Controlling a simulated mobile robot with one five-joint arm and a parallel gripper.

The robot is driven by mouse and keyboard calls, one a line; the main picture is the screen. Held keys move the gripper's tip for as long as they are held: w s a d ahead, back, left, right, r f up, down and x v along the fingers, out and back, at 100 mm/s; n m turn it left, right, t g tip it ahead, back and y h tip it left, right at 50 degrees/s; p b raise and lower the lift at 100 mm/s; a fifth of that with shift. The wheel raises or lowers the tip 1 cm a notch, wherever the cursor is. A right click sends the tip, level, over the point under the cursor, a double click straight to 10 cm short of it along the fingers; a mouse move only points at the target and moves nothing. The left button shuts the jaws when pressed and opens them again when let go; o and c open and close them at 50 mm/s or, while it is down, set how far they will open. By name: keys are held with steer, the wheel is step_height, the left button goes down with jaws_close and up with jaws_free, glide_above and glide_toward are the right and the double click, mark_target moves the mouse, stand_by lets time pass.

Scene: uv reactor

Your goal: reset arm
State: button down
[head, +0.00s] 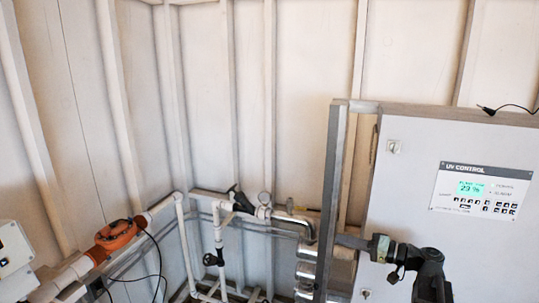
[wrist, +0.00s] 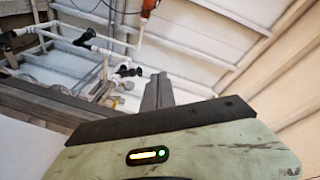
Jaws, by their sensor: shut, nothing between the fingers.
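My arm (head: 428,268) rises at the lower right of the head view. My gripper (head: 347,240) points left from it, in front of the lower part of the grey cabinet and close to the grey upright post in the picture. I cannot tell whether it touches the post. In the wrist view my gripper (wrist: 158,88) shows as grey fingers held together beyond its green housing. It is shut and empty.
The grey UV control cabinet (head: 412,170) with a lit panel (head: 480,188) fills the right. The grey post (head: 333,180) stands at its left edge. White pipes (head: 222,250), an orange fitting (head: 121,234) and metal pipework (head: 306,272) run along the panelled walls.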

steer(key=s+a+f+n+g+h+b, duration=0.2)
steer(key=s+a+f+g+h, duration=0.15)
steer(key=a+f, duration=0.7)
steer(key=s+a+f+n+g+h+b, duration=0.1)
steer(key=s+a+f+g+h+b, duration=0.2)
steer(key=a+f, duration=0.7)
steer(key=s+d+f+g+h, duration=0.1)
steer(key=s+f+g+h, duration=0.25)
steer(key=f, duration=0.25)
steer(key=s+d+f+m+h, duration=0.1)
steer(key=d+h, duration=0.3)
steer(key=d, duration=0.5)
steer(key=shift+s+d+f+m+t+h, duration=0.15)
steer(key=shift+s+f+m+t+h, duration=0.15)
steer(key=shift+m, duration=0.5)
